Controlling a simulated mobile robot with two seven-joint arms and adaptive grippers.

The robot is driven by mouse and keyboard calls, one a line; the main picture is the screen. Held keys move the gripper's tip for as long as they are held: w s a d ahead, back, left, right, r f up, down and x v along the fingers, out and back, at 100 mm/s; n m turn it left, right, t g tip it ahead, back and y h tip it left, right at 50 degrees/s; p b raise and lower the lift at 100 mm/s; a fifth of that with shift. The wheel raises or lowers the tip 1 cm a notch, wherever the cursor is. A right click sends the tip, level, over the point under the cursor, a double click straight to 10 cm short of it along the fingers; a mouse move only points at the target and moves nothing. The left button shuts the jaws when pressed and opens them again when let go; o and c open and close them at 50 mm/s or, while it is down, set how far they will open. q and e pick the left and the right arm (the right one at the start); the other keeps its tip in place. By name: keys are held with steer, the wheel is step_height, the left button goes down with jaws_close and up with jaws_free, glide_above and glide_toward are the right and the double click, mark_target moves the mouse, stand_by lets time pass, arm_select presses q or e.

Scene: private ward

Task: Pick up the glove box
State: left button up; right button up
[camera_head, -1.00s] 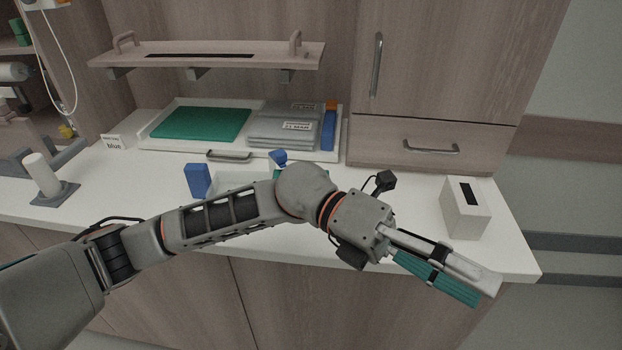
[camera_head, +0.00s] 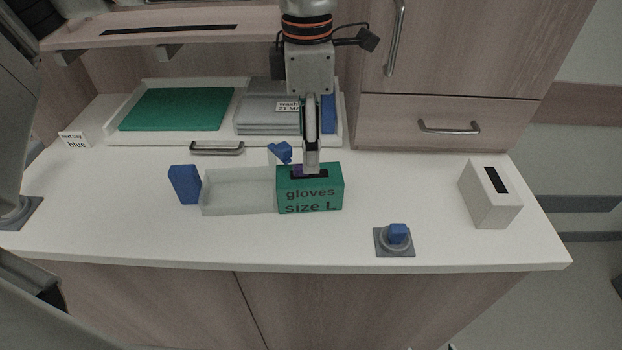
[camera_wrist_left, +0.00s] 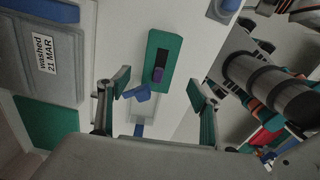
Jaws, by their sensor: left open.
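The glove box (camera_head: 310,198) is green, marked "gloves size L", with a dark slot on top showing something purple. It stands upright on the white counter (camera_head: 150,235). My left gripper (camera_head: 311,166) comes down from above, its fingertips overlapping the box's top rear edge in the head view. In the left wrist view, my open left gripper (camera_wrist_left: 158,84) has teal-padded fingers spread wide, and the box (camera_wrist_left: 161,48) shows ahead between them, not gripped. Gaps separate the box from both fingers in that view. My right gripper is not in view.
A pale open tray (camera_head: 238,200) sits directly left of the box, beside a blue block (camera_head: 185,185). A blue piece (camera_head: 280,152) lies behind. A blue-topped knob on a grey base (camera_head: 395,240) and a white slotted box (camera_head: 489,195) stand right. A shelf (camera_head: 180,28) overhangs the back.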

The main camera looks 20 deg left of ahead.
mark_target(309, 188)
arm_select(q)
steer(key=shift+a+f, duration=0.15)
steer(key=shift+f, duration=3.7)
steer(key=c, duration=1.4)
